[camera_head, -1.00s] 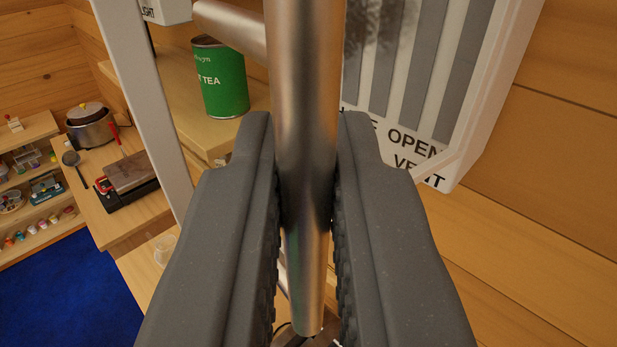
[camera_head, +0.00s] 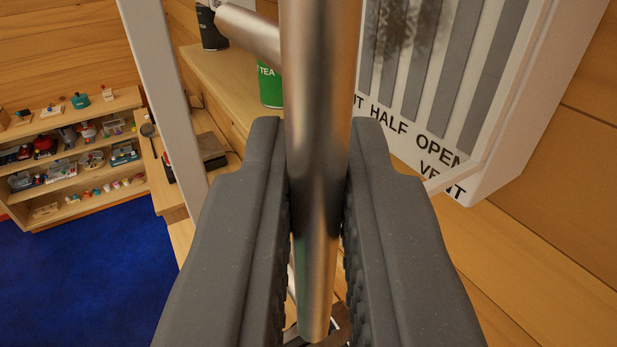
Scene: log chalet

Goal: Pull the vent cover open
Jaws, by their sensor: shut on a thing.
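My gripper (camera_head: 318,215) is shut on a metal bar handle (camera_head: 318,100), with one dark ribbed finger pressed on each side. The bar runs from the top of the view down past the fingers, and a short metal post joins it at the upper left. A white strip (camera_head: 165,85), which looks like the edge of the vent cover, stands left of the bar. The white vent (camera_head: 480,110) with grey slats and a sooty patch is behind at the right. Its lettering reads "HALF OPEN" and "VENT". How the bar joins the cover is partly hidden.
A green tea tin (camera_head: 270,88) and a dark container (camera_head: 211,28) stand on a wooden shelf (camera_head: 225,75) behind the bar. Shelves with small goods (camera_head: 75,165) stand at the far left. Blue carpet (camera_head: 80,270) lies clear at the lower left.

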